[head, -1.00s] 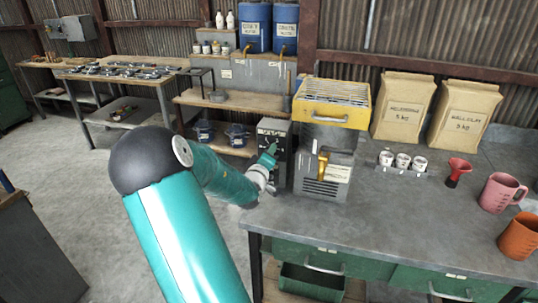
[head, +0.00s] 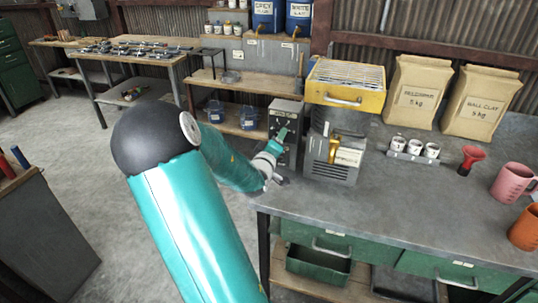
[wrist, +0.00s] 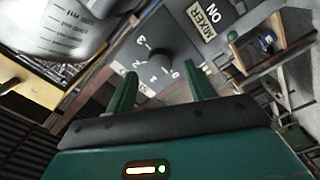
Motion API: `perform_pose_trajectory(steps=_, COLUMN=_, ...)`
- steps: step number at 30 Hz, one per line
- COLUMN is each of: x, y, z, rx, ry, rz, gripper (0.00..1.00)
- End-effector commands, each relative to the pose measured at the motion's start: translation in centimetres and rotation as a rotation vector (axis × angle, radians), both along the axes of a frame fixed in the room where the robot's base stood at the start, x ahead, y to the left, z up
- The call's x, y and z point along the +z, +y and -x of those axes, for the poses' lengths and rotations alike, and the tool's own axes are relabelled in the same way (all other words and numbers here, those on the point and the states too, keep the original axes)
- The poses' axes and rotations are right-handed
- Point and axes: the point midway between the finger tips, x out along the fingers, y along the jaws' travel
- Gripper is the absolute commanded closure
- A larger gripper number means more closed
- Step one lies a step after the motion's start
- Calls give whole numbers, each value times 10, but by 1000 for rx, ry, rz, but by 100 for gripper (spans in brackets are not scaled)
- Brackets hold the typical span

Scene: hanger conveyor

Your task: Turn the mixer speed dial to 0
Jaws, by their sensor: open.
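The mixer speed dial is a dark round knob (wrist: 153,60) on a grey panel (wrist: 178,35) in the wrist view, with white numbers around it. A MIXER label (wrist: 205,18) sits beside it. Which number the dial points at is unclear. My gripper (wrist: 164,84) is open, its two teal fingers reaching toward the panel on either side of the dial's lower edge; contact cannot be told. In the head view the grey control box (head: 287,112) stands left of the yellow-topped machine, with my gripper (head: 282,134) at its front, hiding the dial.
The machine with the yellow tray (head: 345,97) stands right beside the control box on the grey workbench (head: 400,200). Open floor (head: 75,165) lies to the left.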

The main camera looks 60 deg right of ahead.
Motion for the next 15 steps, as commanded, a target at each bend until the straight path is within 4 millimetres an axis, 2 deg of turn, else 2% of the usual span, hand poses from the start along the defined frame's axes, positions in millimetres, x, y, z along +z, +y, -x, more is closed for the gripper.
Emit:
perform_pose_trajectory(steps=1, x=0, y=12, z=0, rx=3, ry=-3, rz=-2, gripper=46)
perform_pose_trajectory(steps=9, x=0, y=71, z=10, rx=3, ry=-3, rz=-2, gripper=46)
perform_pose_trajectory(steps=15, x=0, y=99, z=15, rx=1, ry=-1, rz=-1, gripper=46)
